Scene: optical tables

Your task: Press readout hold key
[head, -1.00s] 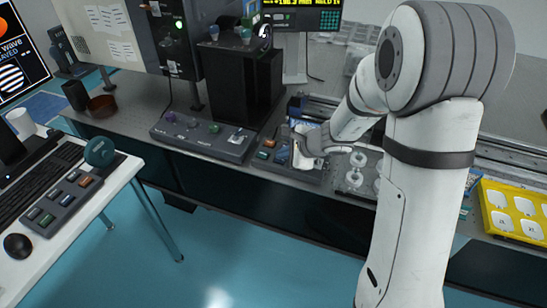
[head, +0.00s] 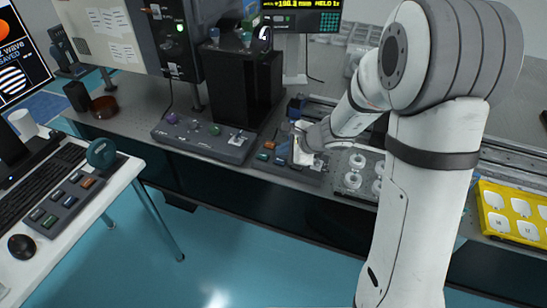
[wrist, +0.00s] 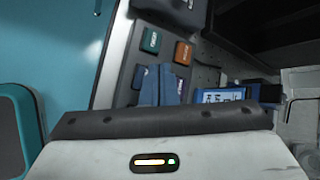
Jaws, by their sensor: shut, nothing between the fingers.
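A dark key panel (head: 290,166) lies at the front edge of the optical table in the head view. It carries an orange key (head: 270,145) and a teal key (head: 263,156). The wrist view shows the teal key (wrist: 151,40) and orange key (wrist: 183,52) from close up, with a darker key (wrist: 138,77) partly behind my fingers. My gripper (wrist: 166,72) is shut and empty, its bluish fingertips over the panel beside these keys. I cannot tell whether they touch a key. A readout screen (head: 300,18) with yellow text, including HOLD, stands behind; its top is cut off.
A box with round knobs (head: 203,140) sits left of the key panel. A tray with white round parts (head: 354,170) is close on the right, and a yellow tray (head: 512,213) farther right. A black block (head: 240,85) stands behind. A white desk holds another keypad (head: 62,203).

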